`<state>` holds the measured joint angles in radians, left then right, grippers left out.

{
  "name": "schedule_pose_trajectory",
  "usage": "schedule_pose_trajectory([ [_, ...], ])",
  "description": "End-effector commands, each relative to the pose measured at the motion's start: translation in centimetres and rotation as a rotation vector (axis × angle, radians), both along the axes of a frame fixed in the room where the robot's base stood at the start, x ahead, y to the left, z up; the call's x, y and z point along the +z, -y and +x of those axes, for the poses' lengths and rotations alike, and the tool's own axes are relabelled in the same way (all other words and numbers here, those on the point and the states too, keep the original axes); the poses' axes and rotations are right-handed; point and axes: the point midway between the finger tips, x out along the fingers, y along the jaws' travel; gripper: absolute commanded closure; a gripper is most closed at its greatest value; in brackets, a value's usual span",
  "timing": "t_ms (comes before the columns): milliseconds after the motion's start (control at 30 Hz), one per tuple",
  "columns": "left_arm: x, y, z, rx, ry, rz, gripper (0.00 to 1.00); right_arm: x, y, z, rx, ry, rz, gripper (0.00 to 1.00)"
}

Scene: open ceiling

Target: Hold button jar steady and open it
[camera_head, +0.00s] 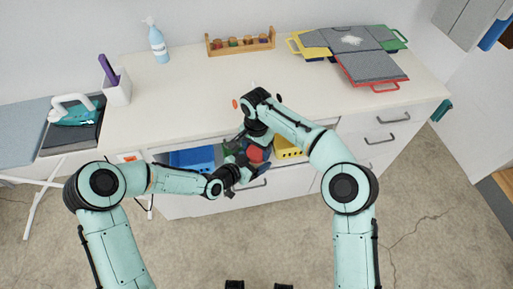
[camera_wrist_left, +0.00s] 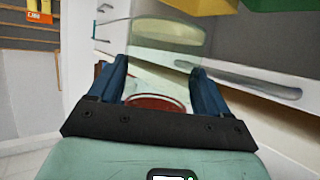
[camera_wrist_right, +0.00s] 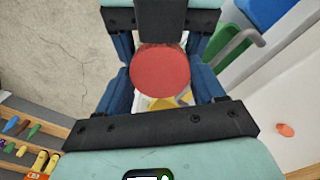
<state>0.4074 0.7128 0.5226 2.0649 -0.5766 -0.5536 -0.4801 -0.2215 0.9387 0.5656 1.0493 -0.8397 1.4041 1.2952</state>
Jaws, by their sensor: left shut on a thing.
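The button jar is a clear vessel with a round red lid (camera_head: 256,153), held above the front edge of the counter's open drawer. In the left wrist view the clear jar (camera_wrist_left: 165,50) spans between my left fingers, with a red round part low between them. My left gripper (camera_head: 243,163) is shut on the jar from the side. My right gripper (camera_wrist_right: 160,88) is over the red lid, which also shows in the right wrist view (camera_wrist_right: 160,72). Its fingers stand open on either side of the lid. In the head view the arms hide most of the jar.
The open drawer holds a blue bin (camera_head: 193,158), a green bin and a yellow bin (camera_head: 286,148). On the counter are a spray bottle (camera_head: 158,45), a white holder (camera_head: 117,92), a wooden rack (camera_head: 240,44) and coloured boards (camera_head: 372,68). The counter's middle is mostly clear.

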Motion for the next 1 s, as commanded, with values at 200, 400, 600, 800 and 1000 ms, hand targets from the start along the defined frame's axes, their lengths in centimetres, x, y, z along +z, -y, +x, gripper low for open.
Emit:
schedule_pose_trajectory([
  [200, 0.06, 0.03, 0.02, 0.0, 0.001, 0.0, 1.0, 0.07, -0.02, 0.0, 0.029, 0.0, 0.001, 0.69],
  [400, 0.05, 0.04, 0.01, 0.0, 0.001, 0.0, 1.0, 0.15, 0.01, 0.03, 0.311, 0.001, -0.001, 0.69],
  [600, 0.04, 0.03, 0.0, 0.0, 0.001, 0.0, 1.0, 0.14, 0.0, 0.04, 0.546, 0.001, -0.002, 0.69],
  [800, 0.03, 0.03, -0.01, -0.001, 0.0, 0.0, 1.0, 0.13, 0.01, 0.04, 0.579, 0.0, -0.002, 0.69],
  [1000, 0.02, 0.03, -0.01, -0.001, 0.0, 0.0, 1.0, 0.13, 0.02, 0.05, 0.577, 0.0, -0.002, 0.1],
])
